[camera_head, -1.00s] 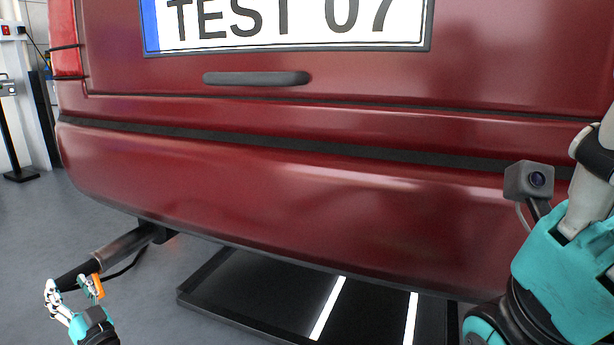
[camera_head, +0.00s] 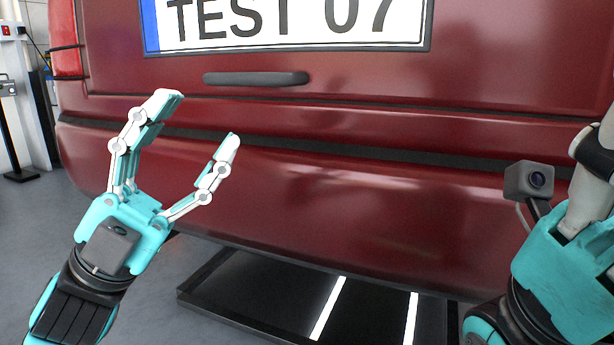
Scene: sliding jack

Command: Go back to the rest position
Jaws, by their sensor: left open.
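My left gripper (camera_head: 201,118) is raised at the left of the head view, in front of the red van's rear. Its two fingers are spread wide with nothing between them. My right gripper (camera_head: 570,255) shows only in part at the right edge, with a small camera beside it. Its fingertips are not clearly visible, so its opening cannot be judged. The tailpipe at the lower left is hidden behind my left arm.
The red van (camera_head: 330,205) fills most of the view, with a number plate (camera_head: 300,22) and a dark handle (camera_head: 256,79). A black frame with bright strips (camera_head: 327,308) lies under the bumper. Grey floor (camera_head: 30,230) is open at the left.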

